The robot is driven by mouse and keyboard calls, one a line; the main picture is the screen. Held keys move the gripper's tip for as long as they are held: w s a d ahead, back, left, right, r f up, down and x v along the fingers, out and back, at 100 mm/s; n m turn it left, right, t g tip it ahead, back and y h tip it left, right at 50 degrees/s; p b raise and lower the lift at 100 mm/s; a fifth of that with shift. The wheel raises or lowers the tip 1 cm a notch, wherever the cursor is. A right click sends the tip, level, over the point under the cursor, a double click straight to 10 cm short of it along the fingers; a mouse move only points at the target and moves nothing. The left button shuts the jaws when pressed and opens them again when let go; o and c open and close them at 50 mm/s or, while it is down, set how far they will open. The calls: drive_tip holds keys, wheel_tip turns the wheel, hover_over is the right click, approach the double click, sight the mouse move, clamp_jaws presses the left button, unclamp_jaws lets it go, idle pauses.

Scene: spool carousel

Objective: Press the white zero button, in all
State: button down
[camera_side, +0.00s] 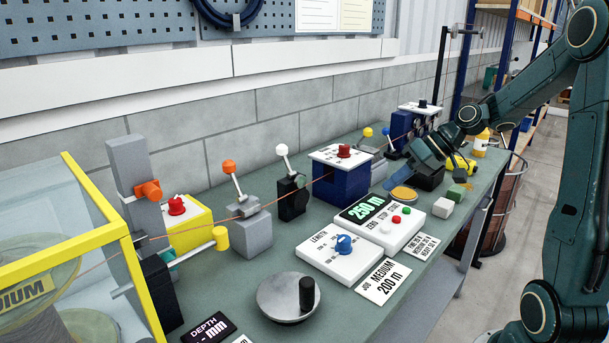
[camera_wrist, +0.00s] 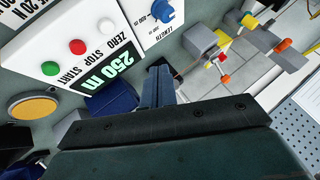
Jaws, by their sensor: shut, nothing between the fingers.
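The counter box (camera_side: 385,229) has a lit display (camera_side: 366,210) reading "250 m" and labels ZERO, STOP and START. Its white zero button (camera_side: 388,227) is nearest the ZERO label; it also shows in the wrist view (camera_wrist: 107,30). The red stop button (camera_wrist: 77,47) and green start button (camera_wrist: 49,68) sit in line with it. My gripper (camera_side: 422,158) is shut and empty, behind and above the counter box in the side view. In the wrist view its fingers (camera_wrist: 158,85) lie beyond the display's end, apart from the buttons.
A white length box (camera_side: 335,265) with a blue knob stands left of the counter box. A blue block with a red knob (camera_side: 344,151) stands behind. An orange-yellow disc (camera_side: 403,193) lies near my gripper. Several levers line the back; a round crank plate (camera_side: 270,300) is in front.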

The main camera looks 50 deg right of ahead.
sight(390, 230)
drive_tip(key=shift+w+d+f, duration=0.1)
drive_tip(key=shift+d+f, duration=0.1)
drive_tip(key=shift+d, duration=0.6)
drive_tip(key=shift+f, duration=0.1)
drive_tip(key=shift+f, duration=4.35)
drive_tip(key=shift+f, duration=0.9)
drive_tip(key=shift+r, duration=0.95)
drive_tip(key=shift+r, duration=0.15)
drive_tip(key=shift+r, duration=2.35)
